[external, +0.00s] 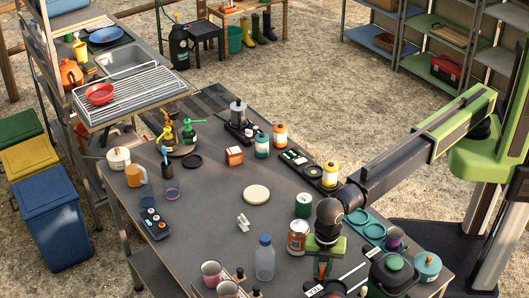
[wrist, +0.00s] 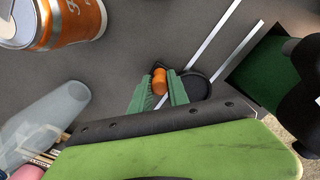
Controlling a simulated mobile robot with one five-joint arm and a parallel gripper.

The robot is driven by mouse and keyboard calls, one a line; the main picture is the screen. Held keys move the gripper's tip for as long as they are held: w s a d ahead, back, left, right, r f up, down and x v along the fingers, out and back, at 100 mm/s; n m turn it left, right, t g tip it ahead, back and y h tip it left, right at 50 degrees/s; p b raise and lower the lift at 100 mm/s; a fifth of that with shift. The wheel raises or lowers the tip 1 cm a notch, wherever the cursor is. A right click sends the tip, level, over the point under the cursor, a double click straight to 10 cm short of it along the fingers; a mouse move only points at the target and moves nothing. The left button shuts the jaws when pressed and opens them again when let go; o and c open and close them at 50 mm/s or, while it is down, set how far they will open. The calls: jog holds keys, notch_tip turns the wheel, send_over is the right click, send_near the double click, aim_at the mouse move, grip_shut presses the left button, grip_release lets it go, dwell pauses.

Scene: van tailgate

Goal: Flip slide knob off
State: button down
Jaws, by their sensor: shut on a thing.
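An orange knob (wrist: 159,81), which looks like the slide knob, sits between the green fingers of my gripper (wrist: 158,90) in the wrist view. The fingers are closed against its sides. A round dark piece (wrist: 195,86) lies just right of the fingers. Two pale strips (wrist: 213,35) run up and to the right on the dark table beside it. In the external view my gripper (external: 321,270) points down at the front of the table, and the knob is too small and covered to make out. The slide's full travel and its markings are hidden.
An orange can (external: 298,237) and a clear bottle with a blue cap (external: 264,260) stand close on the left. A dark green canister (external: 391,274) stands close on the right. The table's middle is fairly open.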

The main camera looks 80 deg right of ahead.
jog(key=s+d, duration=0.2)
jog(key=shift+s+d, duration=0.4)
jog(key=c, duration=1.3)
grip_release()
jog(key=shift+a, duration=0.1)
jog(key=shift+o, duration=0.2)
jog(key=shift+w, duration=0.1)
notch_tip(320, 180, up, 17)
jog(key=p, duration=1.7)
jog(key=shift+r, duration=0.2)
